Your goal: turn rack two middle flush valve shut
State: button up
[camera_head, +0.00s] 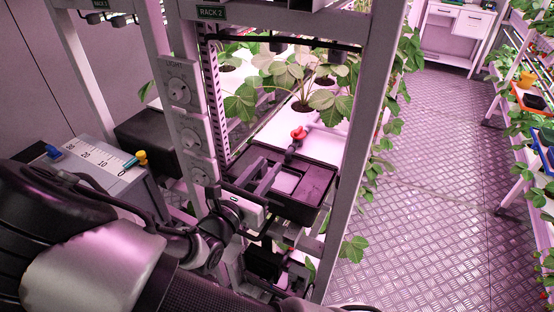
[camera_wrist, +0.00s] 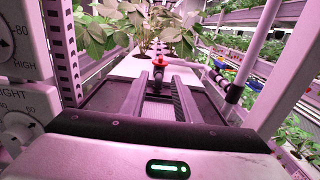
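A valve with a red handle (camera_head: 299,133) sits on a short dark pipe at the front end of a white plant channel (camera_head: 325,144) on the rack labelled Rack 2. The red handle (camera_wrist: 160,60) also shows in the wrist view, straight ahead. My gripper (camera_head: 287,172) reaches in over a dark tray below and in front of the valve. In the wrist view my gripper (camera_wrist: 158,82) is open, its two fingers apart with nothing held. The valve shows between and just beyond the fingertips; whether they touch it I cannot tell.
A dark tray (camera_head: 318,208) lies under the fingers. A rack post (camera_head: 352,150) stands close on the right. A dial panel (camera_head: 180,83) is on the left post. The metal floor (camera_head: 430,200) at right is clear.

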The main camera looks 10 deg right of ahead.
aim_at(299, 129)
jog(key=b+x, duration=0.2)
jog(key=b, duration=0.1)
jog(key=shift+d+f, duration=0.2)
jog(key=shift+d, duration=0.05)
jog(key=shift+w+d+r, duration=0.2)
jog(key=shift+w, duration=0.1)
jog(key=b+x, duration=0.1)
jog(key=x, duration=1.5)
jog(key=shift+w+d, duration=0.2)
jog(key=shift+w, duration=0.05)
grip_shut()
jog(key=shift+r, duration=0.1)
